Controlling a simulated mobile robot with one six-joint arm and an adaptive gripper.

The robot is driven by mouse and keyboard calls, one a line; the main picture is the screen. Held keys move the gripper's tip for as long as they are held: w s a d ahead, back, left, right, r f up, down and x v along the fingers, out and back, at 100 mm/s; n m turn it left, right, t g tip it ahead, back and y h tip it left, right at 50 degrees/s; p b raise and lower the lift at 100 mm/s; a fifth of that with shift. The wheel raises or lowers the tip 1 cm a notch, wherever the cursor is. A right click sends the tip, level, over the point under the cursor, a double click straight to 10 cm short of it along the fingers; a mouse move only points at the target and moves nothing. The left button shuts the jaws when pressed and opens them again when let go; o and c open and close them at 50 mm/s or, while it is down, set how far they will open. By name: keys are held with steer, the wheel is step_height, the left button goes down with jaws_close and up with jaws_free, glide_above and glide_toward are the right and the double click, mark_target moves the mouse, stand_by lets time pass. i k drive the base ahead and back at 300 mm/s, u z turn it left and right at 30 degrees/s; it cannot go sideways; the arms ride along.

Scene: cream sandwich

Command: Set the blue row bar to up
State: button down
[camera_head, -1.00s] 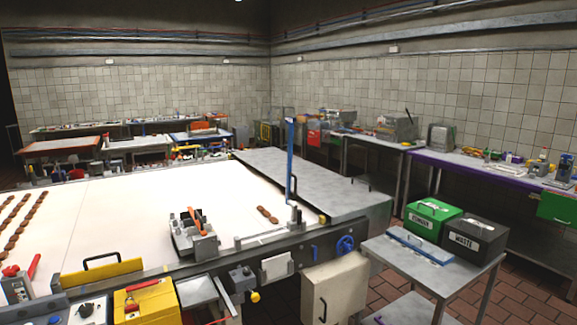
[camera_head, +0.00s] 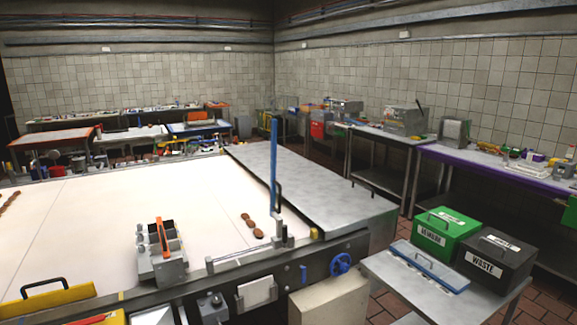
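A tall thin blue bar (camera_head: 274,165) stands upright at the right front edge of the white belt table (camera_head: 100,225). It rises from a small grey bracket (camera_head: 279,228) next to a black handle. I take it for the blue row bar, though it carries no label I can read. My gripper is not in view, and no part of my arm shows.
Several brown biscuits (camera_head: 251,224) lie on the belt left of the bar. A grey device with an orange lever (camera_head: 163,236) stands at the front edge. A blue handwheel (camera_head: 341,264) is on the front frame. Green (camera_head: 442,231) and black (camera_head: 495,260) bins stand right.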

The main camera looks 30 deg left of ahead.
mark_target(274, 212)
steer(key=z, duration=0.05)
steer(key=i, duration=0.8)
steer(key=u, duration=0.8)
steer(key=i, duration=0.95)
steer(key=u, duration=0.6)
steer(key=k, duration=0.95)
steer(key=u, duration=0.05)
steer(key=i, duration=0.25)
steer(key=u, duration=0.1)
